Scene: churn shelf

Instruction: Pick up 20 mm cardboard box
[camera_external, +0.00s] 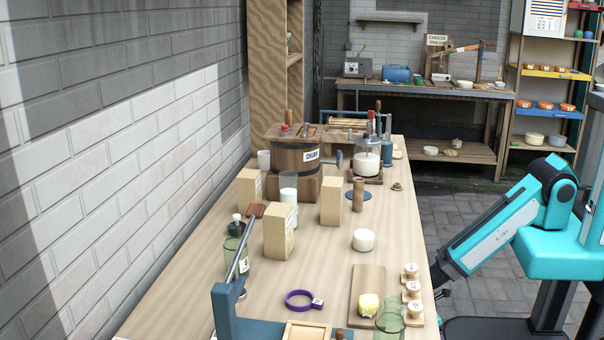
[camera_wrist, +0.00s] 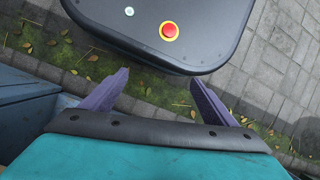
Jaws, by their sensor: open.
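Three tall tan cardboard boxes stand upright on the wooden table in the external view: one at the left (camera_external: 249,189), one nearer the camera (camera_external: 278,233), and one to the right (camera_external: 331,201). I cannot tell which one is the 20 mm box. My gripper (camera_wrist: 158,76) is open and empty in the wrist view, with its two purple fingers apart. It points down at my base and the ground. In the external view my arm hangs low beside the table's right edge, well away from the boxes, and the gripper is mostly hidden there.
A wooden churn (camera_external: 295,158) stands behind the boxes. A green bottle (camera_external: 234,246), a white jar (camera_external: 363,240), a purple ring (camera_external: 299,299), a blue lever stand (camera_external: 226,311) and a board with butter (camera_external: 369,283) share the table (camera_external: 190,285). A brick wall borders its left.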

